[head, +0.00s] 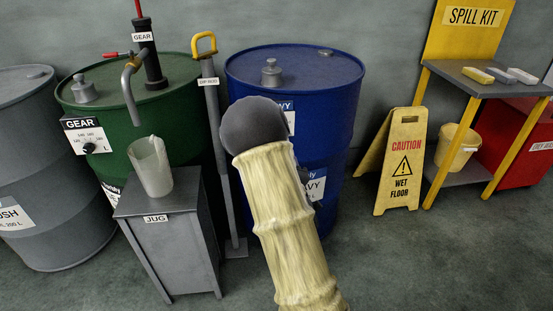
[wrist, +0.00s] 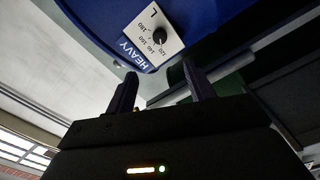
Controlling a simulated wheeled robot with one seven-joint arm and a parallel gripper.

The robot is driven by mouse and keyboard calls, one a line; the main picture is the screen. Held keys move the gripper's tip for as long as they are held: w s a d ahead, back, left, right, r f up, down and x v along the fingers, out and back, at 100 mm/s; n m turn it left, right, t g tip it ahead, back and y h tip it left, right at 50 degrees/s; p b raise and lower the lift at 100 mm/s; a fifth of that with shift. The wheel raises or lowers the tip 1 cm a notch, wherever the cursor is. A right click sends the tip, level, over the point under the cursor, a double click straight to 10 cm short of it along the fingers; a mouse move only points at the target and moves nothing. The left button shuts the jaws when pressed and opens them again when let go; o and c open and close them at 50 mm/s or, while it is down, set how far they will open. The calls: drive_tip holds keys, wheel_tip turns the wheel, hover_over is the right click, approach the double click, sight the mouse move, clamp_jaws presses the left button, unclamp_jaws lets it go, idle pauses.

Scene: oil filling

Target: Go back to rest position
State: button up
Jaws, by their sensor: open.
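My arm (head: 285,220), in a pale ribbed sleeve with a dark rounded joint at its top, reaches up in front of the blue drum (head: 295,70) in the head view. My gripper is hidden behind it there. In the wrist view my gripper (wrist: 158,72) has its two dark fingers spread apart with nothing held between them. Beyond the fingertips is the blue drum's white dial plate (wrist: 153,37), marked HEAVY, with a black knob. The picture is tilted, and I cannot tell the exact gap between fingers and dial.
A clear jug (head: 152,168) stands on the grey JUG stand (head: 170,240), below the spout of the green GEAR drum (head: 190,100). A dip rod (head: 217,130) stands between the drums. A yellow wet-floor sign (head: 402,160) and spill kit table (head: 480,82) are right. Floor at lower right is clear.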

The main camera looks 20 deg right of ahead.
drive_tip(key=shift+a, duration=0.1)
drive_tip(key=s+a+f+m+g+y, duration=0.3)
drive_tip(key=s+a+f+m+g, duration=0.1)
drive_tip(key=s+a+m+g, duration=0.4)
drive_tip(key=s+a+r+m+g+y, duration=0.2)
drive_tip(key=s+a+g, duration=0.55)
drive_tip(key=s, duration=0.55)
wheel_tip(320, 180, up, 34)
drive_tip(key=p, duration=3.5)
drive_tip(key=shift+r+t, duration=0.25)
drive_tip(key=shift+t, duration=0.1)
drive_tip(key=shift+a, duration=0.1)
